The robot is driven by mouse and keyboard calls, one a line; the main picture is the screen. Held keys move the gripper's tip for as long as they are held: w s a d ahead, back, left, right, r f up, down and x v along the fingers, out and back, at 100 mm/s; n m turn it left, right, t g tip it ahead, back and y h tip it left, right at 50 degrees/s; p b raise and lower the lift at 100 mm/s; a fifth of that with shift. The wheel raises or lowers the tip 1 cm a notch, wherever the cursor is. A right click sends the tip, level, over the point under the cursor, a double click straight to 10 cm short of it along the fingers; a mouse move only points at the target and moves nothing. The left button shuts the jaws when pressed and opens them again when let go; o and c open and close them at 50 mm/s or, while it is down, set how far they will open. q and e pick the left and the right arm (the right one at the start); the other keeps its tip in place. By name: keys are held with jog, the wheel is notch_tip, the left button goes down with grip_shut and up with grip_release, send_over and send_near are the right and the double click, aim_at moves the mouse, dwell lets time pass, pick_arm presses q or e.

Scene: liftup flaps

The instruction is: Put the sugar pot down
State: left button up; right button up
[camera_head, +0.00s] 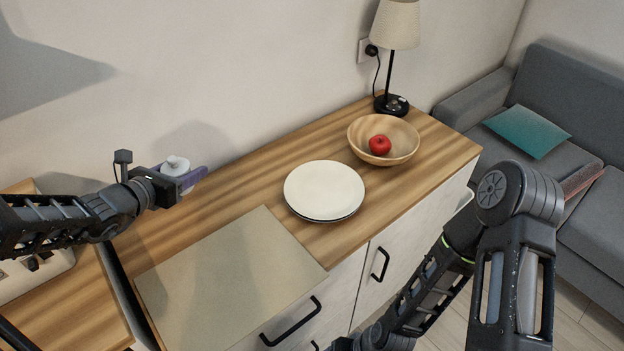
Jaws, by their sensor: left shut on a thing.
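The white sugar pot (176,164) with a small knob on its lid is held by my left gripper (188,179). The gripper is shut on it near the wall, above the left part of the wooden counter (250,190). The pot looks upright; its lower part is hidden by the gripper. It appears raised, but I cannot tell the exact gap below it. My right arm (520,200) shows at the lower right, bent; its gripper is not visible.
Stacked white plates (324,190) stand mid-counter. A wooden bowl (404,150) with a red apple (380,145) and a lamp (396,30) are farther right. A flat beige panel (235,275) lies at the front. Bare wood shows between the panel and the wall.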

pick_arm(q)
jog(key=shift+w, duration=0.1)
send_over(199, 208)
jog(key=shift+f+b, duration=0.35)
jog(key=shift+f, duration=2.8)
jog(key=shift+f, duration=1.85)
jog(key=shift+f+b, duration=0.25)
jog(key=shift+b, duration=0.05)
jog(key=o, duration=1.6)
jog(key=shift+r, duration=0.1)
jog(key=shift+o, duration=0.2)
